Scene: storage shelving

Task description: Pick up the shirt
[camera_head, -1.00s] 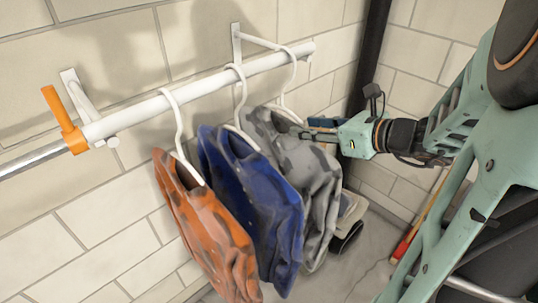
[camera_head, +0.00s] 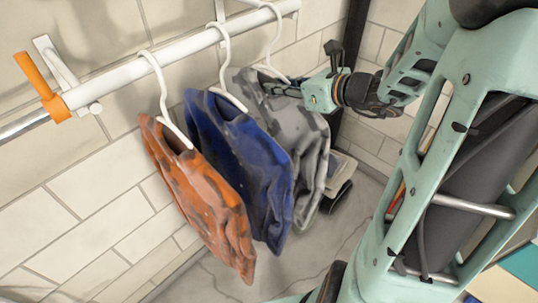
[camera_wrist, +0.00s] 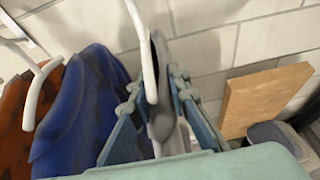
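A grey camouflage shirt (camera_head: 300,135) hangs on a white hanger at the right end of the row. A blue shirt (camera_head: 240,160) hangs in the middle and an orange patterned shirt (camera_head: 198,190) at the left. My gripper (camera_head: 268,88) is at the grey shirt's collar, just under the hanger hook. In the wrist view, the fingers of my gripper (camera_wrist: 157,88) stand apart on both sides of the grey shirt's top (camera_wrist: 161,118) and its white hanger (camera_wrist: 148,58). Small gaps show beside the cloth. The blue shirt (camera_wrist: 72,125) hangs close to the left finger.
A white rail (camera_head: 185,48) on wall brackets carries the hangers. An orange clamp (camera_head: 42,88) sits at its left end. The tiled wall is close behind. In the wrist view, a wooden board (camera_wrist: 262,98) stands to the right. Bare floor (camera_head: 325,245) shows below the shirts.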

